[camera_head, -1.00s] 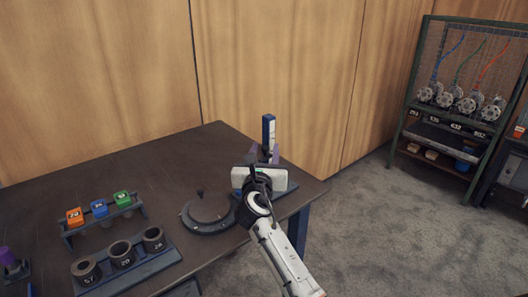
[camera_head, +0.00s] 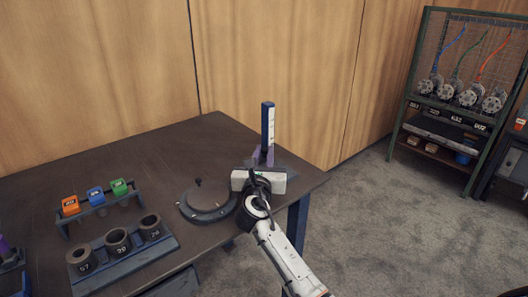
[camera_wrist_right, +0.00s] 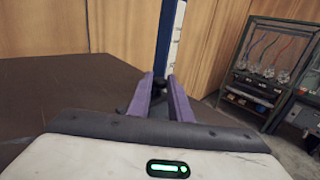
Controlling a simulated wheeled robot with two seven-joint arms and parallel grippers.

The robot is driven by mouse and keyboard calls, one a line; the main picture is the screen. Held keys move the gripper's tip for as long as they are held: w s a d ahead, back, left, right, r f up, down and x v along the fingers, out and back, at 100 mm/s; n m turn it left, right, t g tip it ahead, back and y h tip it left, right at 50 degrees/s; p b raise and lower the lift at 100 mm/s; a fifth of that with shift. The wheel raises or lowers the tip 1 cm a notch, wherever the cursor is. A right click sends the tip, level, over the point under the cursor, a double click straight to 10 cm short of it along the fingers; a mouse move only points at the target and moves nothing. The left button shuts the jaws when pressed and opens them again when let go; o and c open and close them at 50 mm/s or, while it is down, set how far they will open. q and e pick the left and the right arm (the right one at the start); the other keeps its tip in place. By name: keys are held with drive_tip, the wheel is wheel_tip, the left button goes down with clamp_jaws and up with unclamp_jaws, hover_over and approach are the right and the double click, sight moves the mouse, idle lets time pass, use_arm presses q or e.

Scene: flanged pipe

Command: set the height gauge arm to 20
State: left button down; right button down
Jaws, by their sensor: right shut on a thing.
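The height gauge (camera_head: 268,124) is an upright blue post with a white scale strip, standing near the bench's far right corner. The post also shows in the right wrist view (camera_wrist_right: 168,38), straight ahead. My right gripper (camera_head: 264,157) has purple fingers and is low in front of the post. In the wrist view its fingers (camera_wrist_right: 160,93) are shut on a small dark part at the post, which looks like the gauge arm. The fingers and my wrist hide most of that part and the gauge's base. I cannot read the scale. My left gripper is not in view.
A round dark dial-like fixture (camera_head: 207,205) with a knob sits just left of my right wrist. A rack with orange, blue and green blocks (camera_head: 96,196) and a tray of numbered rings (camera_head: 118,241) are further left. The bench's back middle (camera_head: 160,152) is clear.

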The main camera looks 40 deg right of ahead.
drive_tip(key=c, duration=1.6)
unclamp_jaws()
drive_tip(key=shift+r, duration=0.1)
drive_tip(key=v, duration=1)
drive_tip(key=shift+s+a, duration=0.1)
drive_tip(key=shift+a, duration=0.05)
